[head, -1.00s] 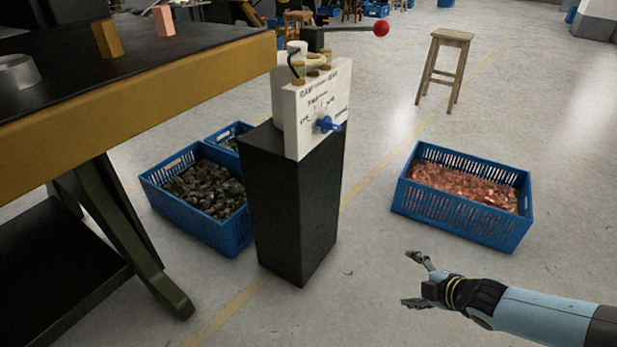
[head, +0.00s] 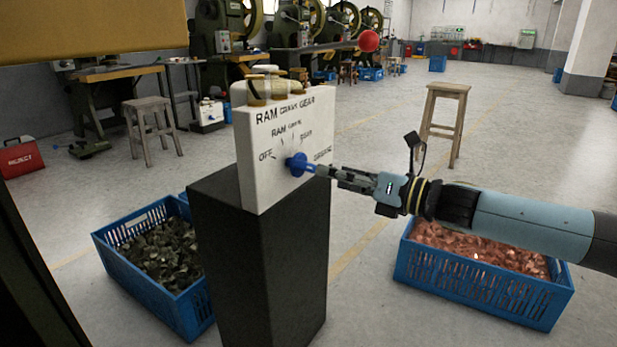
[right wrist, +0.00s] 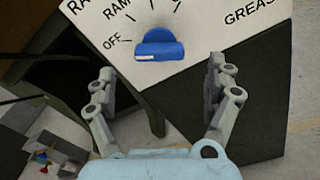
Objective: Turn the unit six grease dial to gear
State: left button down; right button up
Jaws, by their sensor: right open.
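The grease dial is a blue knob (head: 297,164) on the front of a white panel (head: 262,185) with hand-lettered marks, among them OFF, RAM, GEAR and GREASE. Which mark the knob points at is hard to tell. My right gripper (head: 326,172) is level with the knob, just right of it in the head view. In the right wrist view the knob (right wrist: 158,46) lies ahead, between and just beyond the open fingers (right wrist: 160,80), with nothing held. Contact with the knob cannot be made out. My left gripper is not in view.
The panel stands on a black pedestal (head: 262,270). A blue crate of dark scrap (head: 180,305) stands to its left, a blue crate of copper pieces (head: 480,292) to its right under my arm. A red ball (head: 369,41) shows above, and a wooden stool (head: 443,125) behind.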

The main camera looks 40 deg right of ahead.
aim_at(314, 168)
jog(key=b+x, duration=0.1)
jog(key=x, duration=0.4)
jog(key=shift+r, duration=0.1)
jog(key=shift+x, duration=0.8)
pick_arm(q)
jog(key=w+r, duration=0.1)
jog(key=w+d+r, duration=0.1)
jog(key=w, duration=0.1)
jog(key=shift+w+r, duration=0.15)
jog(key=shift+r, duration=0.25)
pick_arm(e)
jog(key=c, duration=1.2)
